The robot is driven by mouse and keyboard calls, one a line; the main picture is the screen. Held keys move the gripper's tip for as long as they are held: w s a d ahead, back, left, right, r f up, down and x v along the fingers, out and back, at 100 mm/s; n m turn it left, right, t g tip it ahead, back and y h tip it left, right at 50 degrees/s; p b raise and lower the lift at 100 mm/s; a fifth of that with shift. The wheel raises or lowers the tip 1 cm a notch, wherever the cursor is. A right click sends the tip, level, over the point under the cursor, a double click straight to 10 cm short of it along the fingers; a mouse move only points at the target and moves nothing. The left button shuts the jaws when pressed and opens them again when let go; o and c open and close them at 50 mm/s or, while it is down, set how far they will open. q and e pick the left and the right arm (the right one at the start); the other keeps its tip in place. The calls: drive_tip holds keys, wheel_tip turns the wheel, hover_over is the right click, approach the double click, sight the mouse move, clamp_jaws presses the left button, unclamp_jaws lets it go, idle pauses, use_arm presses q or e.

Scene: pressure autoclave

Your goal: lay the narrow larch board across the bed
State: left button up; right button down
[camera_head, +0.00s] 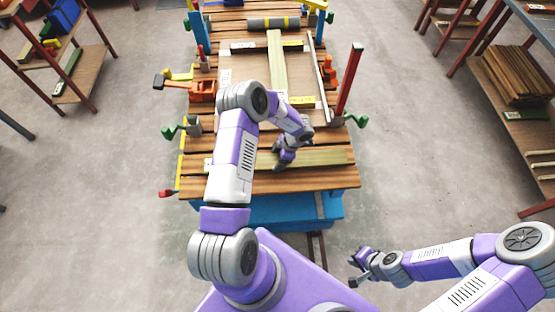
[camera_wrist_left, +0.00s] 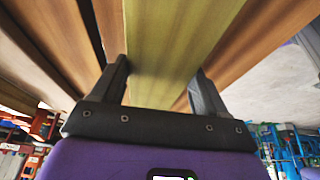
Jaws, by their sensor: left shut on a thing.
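A narrow greenish-yellow board (camera_head: 322,158) lies crosswise over the near end of the slatted wooden bed (camera_head: 325,182). My left gripper (camera_head: 283,160) is over its middle and shut on it. In the left wrist view the board (camera_wrist_left: 178,50) runs between the two fingers (camera_wrist_left: 160,90), with brown slats on both sides. Whether the board touches the slats or is just above them I cannot tell. My right gripper (camera_head: 354,270) is empty, low at the right of the bed, with its fingers apart.
Another pale green board (camera_head: 277,65) lies lengthwise farther up the bed. A red post (camera_head: 350,80), green-handled clamps (camera_head: 355,120) and an orange clamp (camera_head: 203,91) line the bed's edges. Shelves with stacked boards (camera_head: 515,78) stand at right. Floor beside the bed is clear.

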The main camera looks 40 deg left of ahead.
use_arm(q)
drive_tip(key=shift+w+f, duration=0.1)
drive_tip(key=shift+f, duration=0.05)
drive_tip(key=o, duration=1.6)
drive_tip(key=shift+c, duration=0.2)
